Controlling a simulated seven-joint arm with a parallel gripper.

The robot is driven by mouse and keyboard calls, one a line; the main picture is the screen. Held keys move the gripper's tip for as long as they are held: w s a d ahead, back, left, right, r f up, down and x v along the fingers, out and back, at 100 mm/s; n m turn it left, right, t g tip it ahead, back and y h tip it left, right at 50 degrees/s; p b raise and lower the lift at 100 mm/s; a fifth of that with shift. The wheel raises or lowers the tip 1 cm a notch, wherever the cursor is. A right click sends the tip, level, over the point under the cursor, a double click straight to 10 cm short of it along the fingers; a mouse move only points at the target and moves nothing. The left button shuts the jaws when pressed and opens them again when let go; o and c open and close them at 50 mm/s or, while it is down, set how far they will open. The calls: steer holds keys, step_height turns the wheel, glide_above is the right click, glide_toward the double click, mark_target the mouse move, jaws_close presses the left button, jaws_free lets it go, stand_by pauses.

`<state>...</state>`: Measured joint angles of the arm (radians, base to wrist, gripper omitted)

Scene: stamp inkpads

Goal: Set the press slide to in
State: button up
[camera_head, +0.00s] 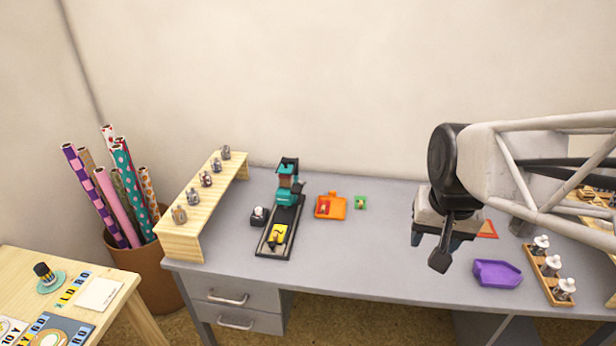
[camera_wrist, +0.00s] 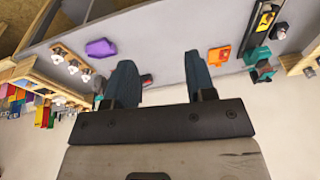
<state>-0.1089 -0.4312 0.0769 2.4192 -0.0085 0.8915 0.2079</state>
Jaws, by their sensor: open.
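The press (camera_head: 287,190) is a teal and black stand at the back of the grey desk, left of centre. Its black slide track (camera_head: 267,248) runs forward from it. A yellow carriage (camera_head: 277,236) sits near the track's front end, apart from the press head. In the wrist view the press (camera_wrist: 258,57) and the yellow carriage (camera_wrist: 264,20) show at the upper right. My gripper (camera_head: 440,250) is above the desk's right part, well right of the press. In the wrist view its two blue-grey fingers (camera_wrist: 161,68) are apart, with nothing held between them.
An orange tray (camera_head: 331,207) and a small green block (camera_head: 361,202) lie right of the press. A wooden shelf (camera_head: 192,232) with several stamps stands left. A dark block (camera_head: 258,217) is beside the track. A purple tray (camera_head: 497,274) and stamp rack (camera_head: 548,277) are right. Mid-desk front is clear.

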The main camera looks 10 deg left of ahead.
steer(key=w+a+f+m, duration=0.1)
steer(key=w+a+f, duration=0.2)
steer(key=w+a, duration=0.5)
steer(key=m+g, duration=0.2)
glide_toward(272, 244)
steer(key=shift+w+d+f, duration=0.15)
steer(key=shift+d+f, duration=0.1)
steer(key=shift+a+f+m, duration=0.3)
steer(key=shift+a+f, duration=0.05)
steer(key=shift+a, duration=0.05)
steer(key=shift+f, duration=3.9)
steer(key=shift+c, duration=0.3)
